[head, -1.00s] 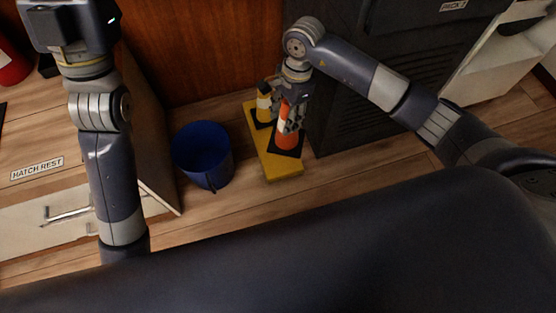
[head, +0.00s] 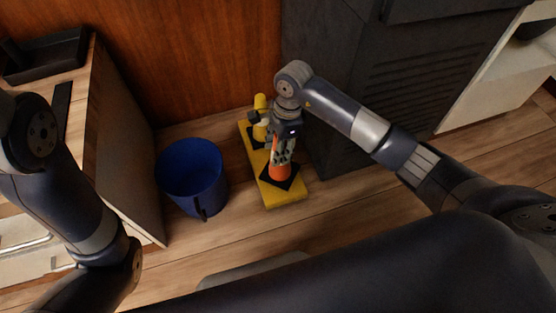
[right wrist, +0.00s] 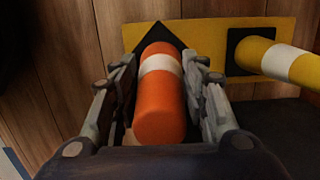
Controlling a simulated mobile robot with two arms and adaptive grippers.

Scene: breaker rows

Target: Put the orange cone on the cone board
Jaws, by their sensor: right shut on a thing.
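The orange cone (head: 279,171) has a white band and a black square base. My right gripper (head: 283,155) points down and is shut on its upper part, which the fingers partly hide in the head view. The cone is upright over the near end of the yellow cone board (head: 288,200). Its base looks turned cornerwise to the board, and I cannot tell whether it touches. In the right wrist view the orange cone (right wrist: 160,105) lies between both fingers (right wrist: 160,72), with the board (right wrist: 212,38) behind it. My left gripper is out of view.
A yellow cone (head: 260,104) with a white band stands at the board's far end. A blue bin (head: 192,178) is left of the board. A dark cabinet (head: 345,110) rises close on the right, and a wooden panel (head: 200,60) behind. Floor in front is clear.

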